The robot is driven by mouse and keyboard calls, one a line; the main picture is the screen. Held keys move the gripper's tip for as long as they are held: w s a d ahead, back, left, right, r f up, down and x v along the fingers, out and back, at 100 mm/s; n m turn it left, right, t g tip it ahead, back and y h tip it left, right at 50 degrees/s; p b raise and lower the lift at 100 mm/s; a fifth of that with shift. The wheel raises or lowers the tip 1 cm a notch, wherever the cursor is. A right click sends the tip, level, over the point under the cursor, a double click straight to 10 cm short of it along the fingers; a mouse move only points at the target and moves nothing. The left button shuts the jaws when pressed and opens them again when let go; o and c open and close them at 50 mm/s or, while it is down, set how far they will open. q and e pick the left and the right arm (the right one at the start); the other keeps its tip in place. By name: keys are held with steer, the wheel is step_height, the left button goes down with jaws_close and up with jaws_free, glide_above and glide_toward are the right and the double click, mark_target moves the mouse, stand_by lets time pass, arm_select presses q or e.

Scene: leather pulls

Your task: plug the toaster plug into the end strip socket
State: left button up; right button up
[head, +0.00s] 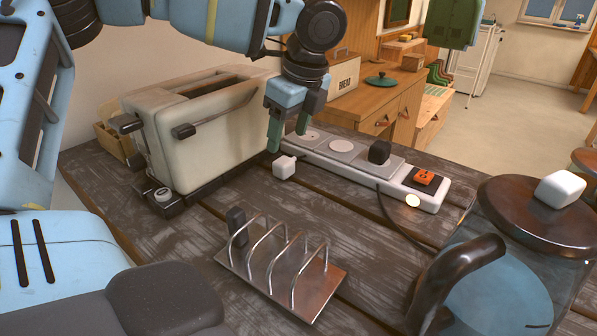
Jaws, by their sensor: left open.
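A white plug (284,167) lies on the table just in front of the power strip, close to the toaster (215,132). I cannot see which cord joins it. The white power strip (430,200) runs from behind my left gripper toward the right. A black plug (379,152) sits in its socket beside the orange switch (424,178). A middle round socket (342,146) and the far-end socket (305,137) look empty; the latter is partly behind a finger. My left gripper (288,141) points down with fingers apart, just above and behind the white plug, apparently empty. My right gripper is out of view.
A metal toast rack (325,285) stands in front, with a dark block-like piece (237,225) at its left end. A lidded glass jar (545,220) with a white block (560,189) on top stands at right. A dark cable (390,215) runs before the strip.

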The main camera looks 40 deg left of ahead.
mark_target(285, 161)
arm_select(q)
steer(key=shift+w+x, duration=0.25)
steer(key=shift+x, duration=1.15)
steer(key=shift+x, duration=2.6)
steer(key=shift+w, duration=0.1)
steer(key=c, duration=1)
